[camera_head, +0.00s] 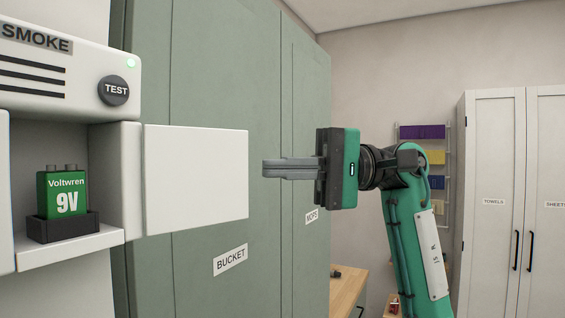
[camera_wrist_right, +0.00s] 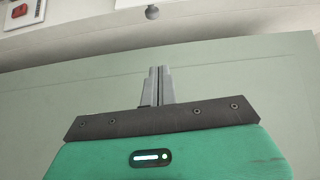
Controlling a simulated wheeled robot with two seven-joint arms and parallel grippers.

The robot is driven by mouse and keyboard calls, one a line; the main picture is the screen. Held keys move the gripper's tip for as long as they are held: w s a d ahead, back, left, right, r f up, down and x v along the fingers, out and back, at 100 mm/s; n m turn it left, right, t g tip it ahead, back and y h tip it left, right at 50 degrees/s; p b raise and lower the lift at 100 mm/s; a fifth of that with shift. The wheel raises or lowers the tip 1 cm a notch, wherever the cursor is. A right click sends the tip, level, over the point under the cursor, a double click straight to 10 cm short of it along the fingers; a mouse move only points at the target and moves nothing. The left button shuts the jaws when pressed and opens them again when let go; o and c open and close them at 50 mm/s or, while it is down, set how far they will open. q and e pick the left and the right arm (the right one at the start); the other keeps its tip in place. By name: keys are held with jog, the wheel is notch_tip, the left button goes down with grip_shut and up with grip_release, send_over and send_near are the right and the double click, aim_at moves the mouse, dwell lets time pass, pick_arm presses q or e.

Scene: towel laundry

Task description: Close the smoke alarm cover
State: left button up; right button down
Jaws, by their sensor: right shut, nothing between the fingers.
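The white smoke alarm (camera_head: 60,80) is at the left of the head view, with a black TEST button (camera_head: 113,90) and a green light. Its battery bay is open, and a green 9V battery (camera_head: 62,195) stands upright in a dark holder (camera_head: 62,226). The white cover (camera_head: 196,178) stands swung open to the right of the bay. My right gripper (camera_head: 266,169) is shut and empty, its fingertips pointing left, just right of the cover's free edge with a small gap in the picture. It also shows in the wrist view (camera_wrist_right: 160,70). My left gripper is not in view.
Green cabinets (camera_head: 225,90) labelled BUCKET and MOPS stand behind the cover. A white cupboard (camera_head: 505,150) labelled TOWELS is at the right. A wall rack (camera_head: 422,158) with coloured items and a wooden counter (camera_head: 347,290) are farther back.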

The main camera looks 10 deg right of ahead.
aim_at(244, 172)
jog(key=s+a+p, duration=0.4)
jog(key=a+p, duration=0.1)
jog(key=shift+s+a+r, duration=0.15)
jog(key=shift+s+a, duration=0.15)
jog(key=shift+s+d, duration=0.15)
jog(key=shift+s, duration=0.05)
jog(key=shift+a, duration=0.2)
jog(key=shift+d+f, duration=0.2)
